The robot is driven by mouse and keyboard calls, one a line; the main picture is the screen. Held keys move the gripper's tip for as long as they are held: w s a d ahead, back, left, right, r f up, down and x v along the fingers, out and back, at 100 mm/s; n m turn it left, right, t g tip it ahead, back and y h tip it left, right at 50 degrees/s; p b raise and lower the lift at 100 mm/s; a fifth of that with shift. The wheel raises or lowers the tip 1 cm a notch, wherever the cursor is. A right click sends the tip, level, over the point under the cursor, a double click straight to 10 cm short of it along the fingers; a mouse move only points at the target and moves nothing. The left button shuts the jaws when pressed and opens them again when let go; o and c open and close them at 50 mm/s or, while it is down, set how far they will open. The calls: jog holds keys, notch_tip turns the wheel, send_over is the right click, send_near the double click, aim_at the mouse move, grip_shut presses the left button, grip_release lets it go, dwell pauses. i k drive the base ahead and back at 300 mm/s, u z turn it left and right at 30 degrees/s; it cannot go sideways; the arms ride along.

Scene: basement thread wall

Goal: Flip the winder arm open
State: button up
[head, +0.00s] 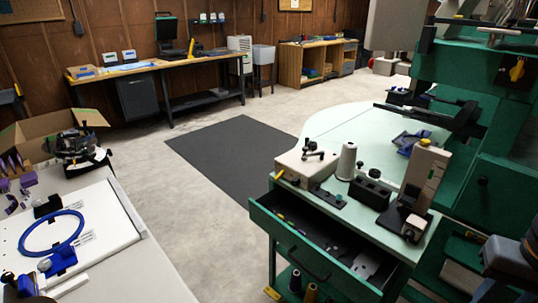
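A beige box-shaped unit (300,168), which looks like the winder, sits on the left front corner of the pale green machine table (340,130). A small black lever with a round knob (313,151) stands on its top and is probably the winder arm. It is too small to tell how far the lever is turned. A white thread cone (346,162) stands just right of the unit. My gripper is not in view.
A green drawer (290,237) with loose parts hangs open below the table front. A black block (369,190) and an upright beige post (428,172) stand to the right. A white worktable (110,240) is at left. Open floor and a dark mat (230,155) lie between.

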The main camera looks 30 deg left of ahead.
aim_at(305, 149)
jog(key=u, duration=1.1)
jog(key=k, duration=0.65)
jog(key=u, duration=0.5)
jog(key=i, duration=1.15)
jog(key=z, duration=0.65)
